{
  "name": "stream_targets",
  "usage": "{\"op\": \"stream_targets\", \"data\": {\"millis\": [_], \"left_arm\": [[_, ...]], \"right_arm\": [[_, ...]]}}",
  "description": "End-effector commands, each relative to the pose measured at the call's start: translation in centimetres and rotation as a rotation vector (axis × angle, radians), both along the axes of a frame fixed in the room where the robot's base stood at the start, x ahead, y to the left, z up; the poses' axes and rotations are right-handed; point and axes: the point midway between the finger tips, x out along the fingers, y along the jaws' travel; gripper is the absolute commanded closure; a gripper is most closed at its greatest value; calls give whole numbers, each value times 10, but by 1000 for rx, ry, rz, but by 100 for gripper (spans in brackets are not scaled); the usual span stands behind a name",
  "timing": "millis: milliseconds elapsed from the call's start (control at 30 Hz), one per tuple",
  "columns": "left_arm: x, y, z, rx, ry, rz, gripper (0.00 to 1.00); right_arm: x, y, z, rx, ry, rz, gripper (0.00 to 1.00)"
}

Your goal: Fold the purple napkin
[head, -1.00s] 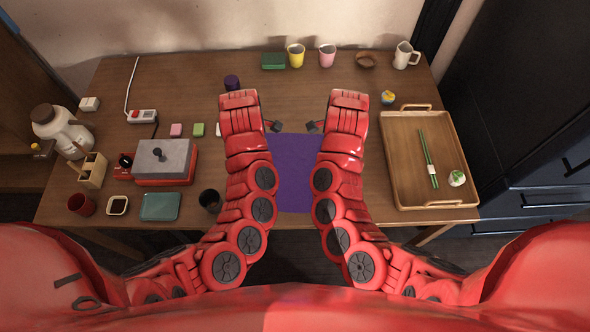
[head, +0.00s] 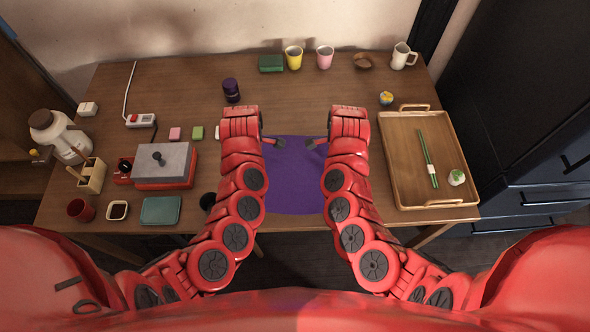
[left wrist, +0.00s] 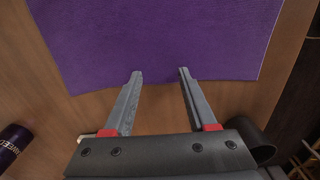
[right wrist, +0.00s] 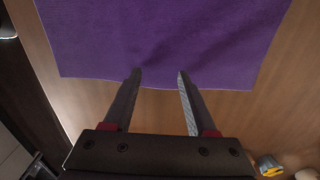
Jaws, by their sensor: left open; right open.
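The purple napkin (head: 293,185) lies spread on the table between my arms in the head view, with its sides partly hidden behind them. It looks flat and unfolded in the parts that show. My left gripper (head: 281,143) is open at the napkin's far edge. In the left wrist view, its fingertips (left wrist: 160,72) reach over the edge of the napkin (left wrist: 160,40). My right gripper (head: 310,143) is open at the same edge, to the right. In the right wrist view, its fingertips (right wrist: 160,72) also overlap the napkin (right wrist: 160,35). No cloth is visibly pinched.
A wooden tray (head: 391,184) with green chopsticks stands right of my right arm. A dark purple jar (head: 231,90) stands beyond my left gripper. A dark cup (head: 208,201) is close to my left arm. A grey-and-red box (head: 165,165) stands farther left.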

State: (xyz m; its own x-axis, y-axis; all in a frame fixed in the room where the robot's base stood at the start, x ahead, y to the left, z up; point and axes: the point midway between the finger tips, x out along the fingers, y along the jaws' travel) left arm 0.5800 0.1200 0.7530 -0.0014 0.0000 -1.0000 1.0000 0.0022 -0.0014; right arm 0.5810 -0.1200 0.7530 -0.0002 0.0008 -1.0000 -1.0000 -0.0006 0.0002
Motion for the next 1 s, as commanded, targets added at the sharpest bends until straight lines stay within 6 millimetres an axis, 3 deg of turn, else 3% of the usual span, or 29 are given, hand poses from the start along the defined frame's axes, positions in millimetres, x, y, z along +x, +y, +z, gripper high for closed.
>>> {"op": "stream_targets", "data": {"millis": [333,1000], "left_arm": [[0,0,-6,0,0,0,43],[0,0,-4,0,1,0,100]], "right_arm": [[0,0,-6,0,1,0,43],[-1,0,-4,0,2,1,100]]}}
